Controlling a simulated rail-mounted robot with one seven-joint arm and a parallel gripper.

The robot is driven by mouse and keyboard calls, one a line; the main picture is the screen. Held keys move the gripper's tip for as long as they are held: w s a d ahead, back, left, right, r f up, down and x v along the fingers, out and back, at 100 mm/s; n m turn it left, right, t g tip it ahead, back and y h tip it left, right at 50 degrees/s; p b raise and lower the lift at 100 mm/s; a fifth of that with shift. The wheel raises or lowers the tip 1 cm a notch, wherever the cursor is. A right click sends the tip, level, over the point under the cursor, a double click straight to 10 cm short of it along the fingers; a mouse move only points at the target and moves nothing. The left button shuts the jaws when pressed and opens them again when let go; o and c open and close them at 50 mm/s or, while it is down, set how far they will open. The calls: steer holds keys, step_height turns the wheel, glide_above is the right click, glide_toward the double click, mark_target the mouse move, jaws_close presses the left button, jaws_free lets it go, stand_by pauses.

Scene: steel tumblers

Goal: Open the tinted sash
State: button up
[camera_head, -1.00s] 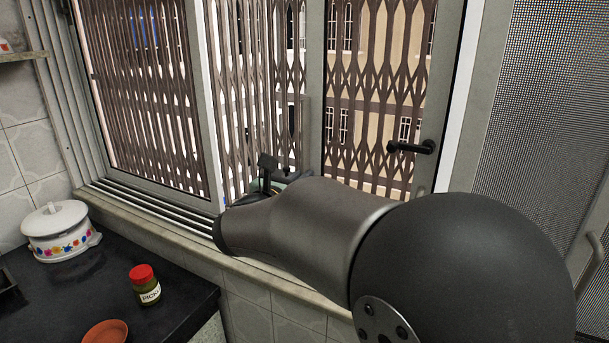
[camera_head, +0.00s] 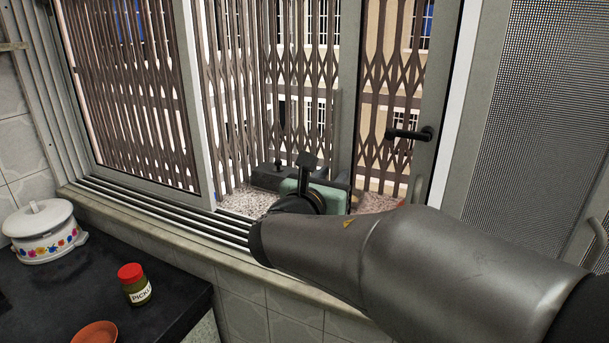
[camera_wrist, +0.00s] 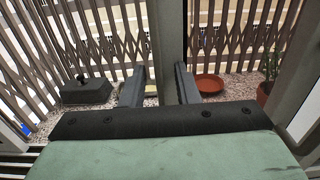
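The window has grey-framed sliding sashes. The left sash (camera_head: 194,90) spans the left side; another sash, with its grey upright (camera_head: 346,90) near the middle, reaches toward the black handle at right. Which pane is tinted is hard to tell. My gripper (camera_wrist: 162,85) is at the lower part of this middle upright, which also shows in the wrist view (camera_wrist: 171,40). Its two dark fingers are apart, one on each side of the upright. A narrow gap shows on the left-finger side; contact on the right cannot be told. In the head view my wrist hides the upright's foot.
Black handle (camera_head: 410,134) and mesh screen (camera_head: 545,120) are at right. A white pot (camera_head: 42,236) and red-lidded jar (camera_head: 134,285) stand on the dark counter. Outside are a folding grille, a black weight (camera_wrist: 86,92), a terracotta saucer (camera_wrist: 210,83) and a potted plant (camera_wrist: 266,88).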

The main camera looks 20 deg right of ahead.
steer(key=v, duration=1.7)
steer(key=shift+b, duration=0.35)
steer(key=shift+s+a+r, duration=0.1)
steer(key=shift+s+a, duration=0.05)
